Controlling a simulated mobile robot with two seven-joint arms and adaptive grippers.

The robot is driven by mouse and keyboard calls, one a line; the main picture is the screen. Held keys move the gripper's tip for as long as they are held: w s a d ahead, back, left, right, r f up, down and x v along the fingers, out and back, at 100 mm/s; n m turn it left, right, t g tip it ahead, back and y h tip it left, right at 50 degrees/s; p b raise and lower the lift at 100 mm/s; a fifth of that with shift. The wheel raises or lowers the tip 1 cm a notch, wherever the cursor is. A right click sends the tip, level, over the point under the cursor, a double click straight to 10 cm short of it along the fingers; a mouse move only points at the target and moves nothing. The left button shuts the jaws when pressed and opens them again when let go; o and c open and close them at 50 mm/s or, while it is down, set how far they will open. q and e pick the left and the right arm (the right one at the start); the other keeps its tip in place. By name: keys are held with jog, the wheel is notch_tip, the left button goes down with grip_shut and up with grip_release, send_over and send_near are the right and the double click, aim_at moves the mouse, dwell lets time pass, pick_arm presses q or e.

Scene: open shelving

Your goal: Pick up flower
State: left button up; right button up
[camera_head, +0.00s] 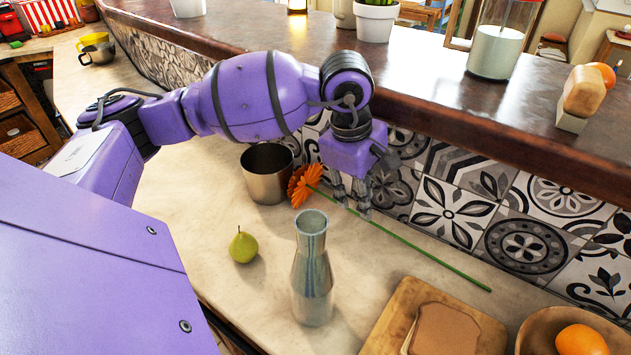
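The flower has an orange head (305,185) and a long thin green stem (425,253). It lies along the counter near the tiled wall, with its head at the left beside the metal pot. My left gripper (354,204) points down over the stem, close to the head. Its fingers look apart, with the fingertips by the stem. I cannot tell whether they touch it. My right gripper is not in view.
A glass vase (312,275) stands in front of the gripper. A metal pot (266,178) and a pear (243,246) are to the left. A cutting board with bread (392,316) and a wooden bowl (535,335) are at the right. A raised dark ledge (440,85) runs behind.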

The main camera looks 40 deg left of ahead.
aim_at(355, 214)
pick_arm(q)
jog(key=shift+n+y, duration=0.3)
jog(key=shift+y, duration=0.2)
jog(key=f, duration=0.2)
jog(key=w+a+f, duration=0.1)
jog(key=f, duration=0.2)
jog(key=w+f+p, duration=0.1)
jog(key=f, duration=0.1)
jog(key=shift+w+a+f, duration=0.15)
jog(key=shift+a+f, duration=0.05)
jog(key=shift+a, duration=0.1)
grip_shut()
